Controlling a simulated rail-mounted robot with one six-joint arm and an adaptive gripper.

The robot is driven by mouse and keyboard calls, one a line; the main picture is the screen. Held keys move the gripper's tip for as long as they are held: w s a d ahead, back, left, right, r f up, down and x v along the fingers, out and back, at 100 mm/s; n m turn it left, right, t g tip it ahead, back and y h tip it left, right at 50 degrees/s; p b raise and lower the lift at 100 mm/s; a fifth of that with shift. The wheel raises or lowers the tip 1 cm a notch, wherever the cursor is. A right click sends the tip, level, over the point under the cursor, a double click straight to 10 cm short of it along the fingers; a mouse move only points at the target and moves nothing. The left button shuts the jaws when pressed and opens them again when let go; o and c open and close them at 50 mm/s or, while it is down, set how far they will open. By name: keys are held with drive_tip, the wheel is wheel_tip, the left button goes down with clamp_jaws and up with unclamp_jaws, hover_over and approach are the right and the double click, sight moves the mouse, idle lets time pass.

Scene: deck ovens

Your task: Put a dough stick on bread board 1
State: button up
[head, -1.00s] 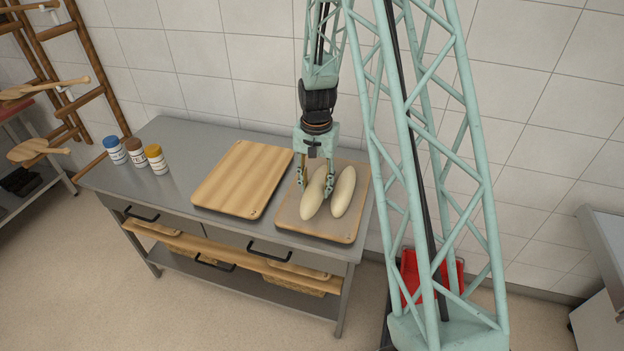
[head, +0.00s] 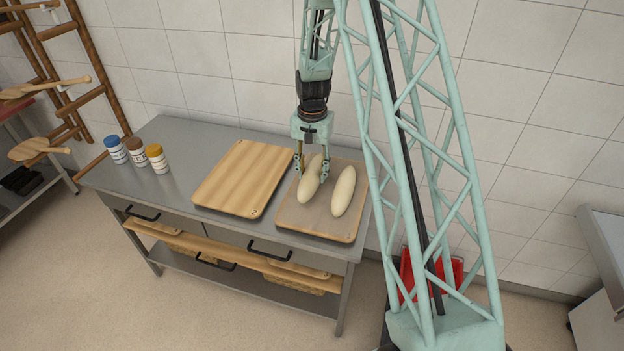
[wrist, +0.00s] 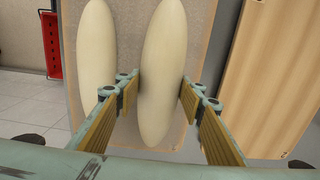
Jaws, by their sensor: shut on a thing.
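Two pale dough sticks belong to the right-hand board (head: 325,226). My gripper (head: 312,174) is shut on the left dough stick (head: 308,188), one finger on each side of it. This stick seems raised a little above the board. The other dough stick (head: 343,191) lies on the board to its right. The wrist view shows the held stick (wrist: 163,60) between the fingers and the other stick (wrist: 98,50) to its left. An empty wooden board (head: 242,180) lies to the left in the head view; it shows at right in the wrist view (wrist: 275,80). I cannot read the board numbers for certain.
Both boards lie on a grey metal table (head: 190,150). Several jars with coloured lids stand at its left, such as one with a yellow lid (head: 157,158). A tiled wall stands behind. A red container (head: 450,270) is to the right, partly behind my own structure.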

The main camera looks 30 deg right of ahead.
sight(312, 168)
drive_tip(key=shift+w+d+f, duration=0.15)
drive_tip(key=shift+w+f, duration=0.05)
drive_tip(key=shift+w, duration=0.15)
drive_tip(key=shift+f, duration=1.6)
drive_tip(key=shift+f, duration=0.2)
drive_tip(key=o, duration=1)
drive_tip(key=shift+r, duration=0.2)
wheel_tip(312, 168, up, 11)
drive_tip(key=shift+r, duration=0.5)
